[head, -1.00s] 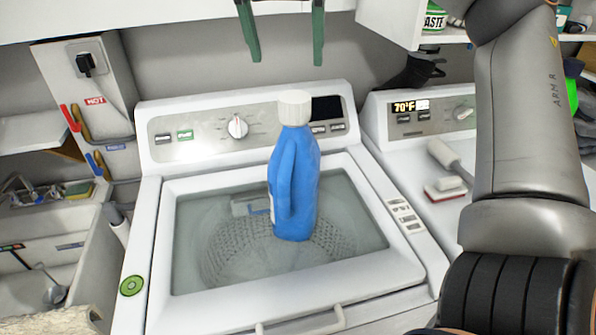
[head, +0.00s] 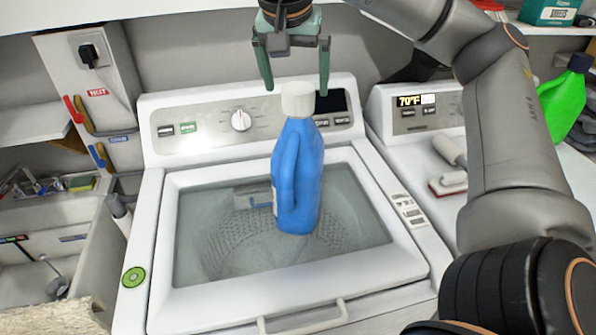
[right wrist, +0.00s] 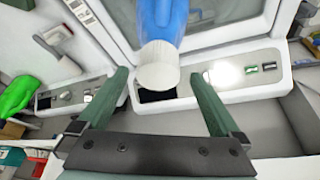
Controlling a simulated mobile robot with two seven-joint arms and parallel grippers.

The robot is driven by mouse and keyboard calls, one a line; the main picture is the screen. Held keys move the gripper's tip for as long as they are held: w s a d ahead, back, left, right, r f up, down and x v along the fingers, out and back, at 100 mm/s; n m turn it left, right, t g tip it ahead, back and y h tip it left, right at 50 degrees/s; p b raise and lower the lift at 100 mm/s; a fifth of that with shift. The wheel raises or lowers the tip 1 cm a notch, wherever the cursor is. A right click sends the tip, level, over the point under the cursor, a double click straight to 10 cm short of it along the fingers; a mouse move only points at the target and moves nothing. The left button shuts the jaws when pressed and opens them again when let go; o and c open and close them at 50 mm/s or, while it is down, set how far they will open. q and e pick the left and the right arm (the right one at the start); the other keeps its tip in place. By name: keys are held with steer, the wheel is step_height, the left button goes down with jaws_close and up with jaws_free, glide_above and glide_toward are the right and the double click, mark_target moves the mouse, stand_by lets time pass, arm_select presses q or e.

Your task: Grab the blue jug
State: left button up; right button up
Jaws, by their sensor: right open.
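The blue jug (head: 297,178) with a white cap stands upright on the glass lid of the washing machine (head: 160,270). My right gripper (head: 296,88) is open, with its two green fingers pointing down, above and around the level of the jug's cap in the head view. In the right wrist view the jug (right wrist: 166,18) and its white cap (right wrist: 157,68) lie ahead, between and beyond the open fingers (right wrist: 160,82). Nothing is between the fingers' pads. My left gripper is not in view.
A second appliance with a display (head: 415,115) stands at the right, with a brush (head: 449,182) on top. A green bottle (head: 565,100) is at the far right. A sink (head: 60,240) is at the left. A shelf edge runs above.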

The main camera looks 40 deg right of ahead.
mark_target(297, 89)
steer(key=x, duration=0.2)
steer(key=b+x, duration=0.1)
steer(key=shift+s+a+f, duration=0.15)
steer(key=shift+s+f, duration=0.05)
steer(key=shift+s, duration=0.05)
steer(key=shift+w+d+f, duration=0.2)
steer(key=shift+d+f, duration=0.05)
steer(key=shift+f, duration=0.2)
jaws_close()
stand_by(0.3)
steer(key=shift+r, duration=0.25)
